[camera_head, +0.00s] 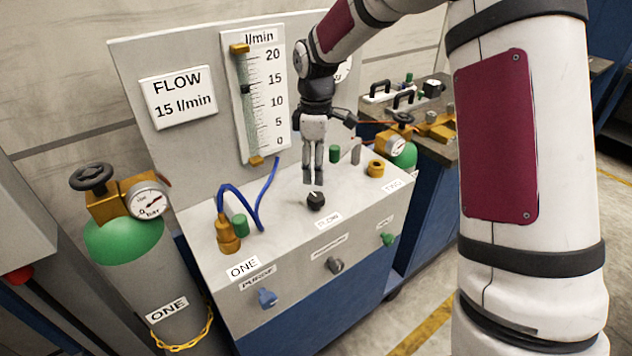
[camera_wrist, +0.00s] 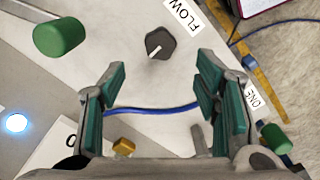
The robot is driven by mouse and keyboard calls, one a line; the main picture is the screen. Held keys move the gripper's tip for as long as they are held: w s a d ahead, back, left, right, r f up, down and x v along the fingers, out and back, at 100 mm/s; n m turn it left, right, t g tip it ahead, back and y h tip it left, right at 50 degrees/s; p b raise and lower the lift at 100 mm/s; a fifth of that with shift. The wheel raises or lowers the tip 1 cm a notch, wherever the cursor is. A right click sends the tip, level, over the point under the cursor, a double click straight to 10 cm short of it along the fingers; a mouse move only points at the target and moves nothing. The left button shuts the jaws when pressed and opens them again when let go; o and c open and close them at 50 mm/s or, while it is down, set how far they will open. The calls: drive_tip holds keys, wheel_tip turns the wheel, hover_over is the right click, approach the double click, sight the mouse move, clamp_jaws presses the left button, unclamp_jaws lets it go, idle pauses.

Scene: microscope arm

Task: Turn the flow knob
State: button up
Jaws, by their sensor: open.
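The flow knob (camera_head: 316,201) is a small dark knob with a white pointer line, on the grey top of the bench unit, beside the FLOW label (camera_head: 328,219). In the wrist view the knob (camera_wrist: 160,44) lies beyond the fingertips, roughly midway between them, and its pointer slants down-left. My gripper (camera_head: 313,181) points down, just above the knob in the head view. In the wrist view its two green-padded fingers (camera_wrist: 162,78) are apart with nothing between them. I see no contact with the knob.
A flow gauge (camera_head: 262,95) and a "FLOW 15 l/min" sign (camera_head: 178,96) stand on the panel behind. A blue hose (camera_head: 265,195), a brass fitting (camera_head: 228,236) and green cylinders (camera_head: 335,153) stand on the top. A gas bottle (camera_head: 125,240) is at left.

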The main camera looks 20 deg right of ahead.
drive_tip(key=shift+r, duration=1.55)
drive_tip(key=s+r+m+t+h, duration=0.15)
drive_tip(key=s+r+m, duration=0.45)
drive_tip(key=s+r, duration=0.75)
drive_tip(key=s+f+m+t+y, duration=0.1)
drive_tip(key=s+m, duration=0.5)
drive_tip(key=s, duration=1.2)
drive_tip(key=shift+s+d+f+m+t, duration=0.15)
drive_tip(key=shift+s+f+m+t, duration=0.2)
drive_tip(key=shift+f+t, duration=0.5)
drive_tip(key=shift+r+y, duration=0.1)
drive_tip(key=shift+y, duration=0.15)
drive_tip(key=shift+c, duration=0.6)
